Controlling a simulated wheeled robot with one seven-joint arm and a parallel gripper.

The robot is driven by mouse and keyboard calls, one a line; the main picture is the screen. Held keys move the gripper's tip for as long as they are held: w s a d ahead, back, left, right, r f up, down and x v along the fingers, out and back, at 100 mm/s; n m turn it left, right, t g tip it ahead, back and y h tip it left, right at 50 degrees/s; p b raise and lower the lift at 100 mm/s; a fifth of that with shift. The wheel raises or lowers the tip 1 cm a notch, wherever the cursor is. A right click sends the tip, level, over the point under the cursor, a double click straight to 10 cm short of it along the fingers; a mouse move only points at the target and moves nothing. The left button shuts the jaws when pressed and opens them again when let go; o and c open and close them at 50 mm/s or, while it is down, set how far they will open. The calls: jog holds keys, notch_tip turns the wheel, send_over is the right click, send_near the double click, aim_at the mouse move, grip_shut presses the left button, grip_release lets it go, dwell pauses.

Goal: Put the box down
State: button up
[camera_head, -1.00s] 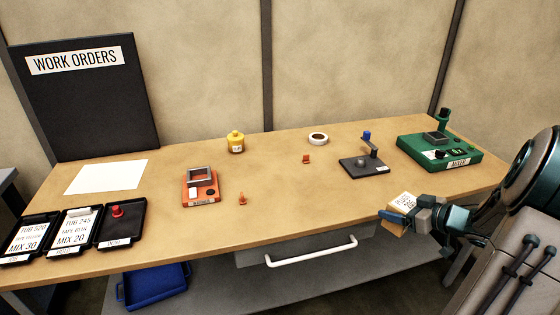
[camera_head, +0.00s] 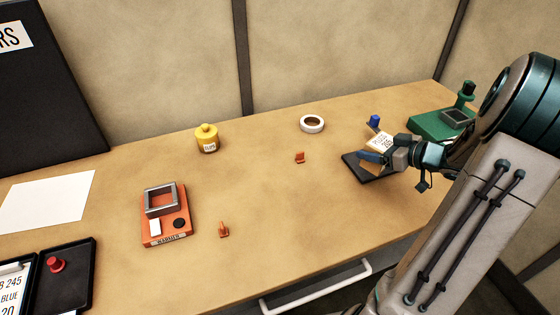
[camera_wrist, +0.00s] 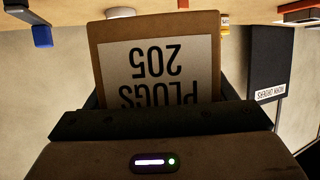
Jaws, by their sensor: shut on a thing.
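The box (camera_head: 378,142) is a small brown carton with a white label. In the wrist view the box (camera_wrist: 158,60) shows upside-down lettering that reads "PLUGS 205". My gripper (camera_head: 372,158) is shut on the box and holds it at the right part of the workbench (camera_head: 270,200). In the head view the box overlaps the black plate with the blue-topped post. I cannot tell how high it is above the bench. My jaws hide part of the box's lower side.
The black plate (camera_head: 358,172) and green device (camera_head: 432,124) are close to my gripper. A white ring (camera_head: 312,123), orange clips (camera_head: 300,158), a yellow pot (camera_head: 207,140) and an orange device (camera_head: 166,228) stand farther left. The bench's middle is mostly clear.

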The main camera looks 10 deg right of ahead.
jog(key=w+a+f, duration=0.1)
jog(key=a+f, duration=0.1)
jog(key=a, duration=0.1)
jog(key=w+a+f, duration=0.1)
jog(key=a+f, duration=0.1)
jog(key=a, duration=0.2)
jog(key=w+a+f, duration=0.1)
jog(key=a+f, duration=0.1)
jog(key=a, duration=0.2)
jog(key=shift+f+b, duration=0.4)
jog(key=shift+f, duration=2)
jog(key=shift+f, duration=0.15)
jog(key=o, duration=1.1)
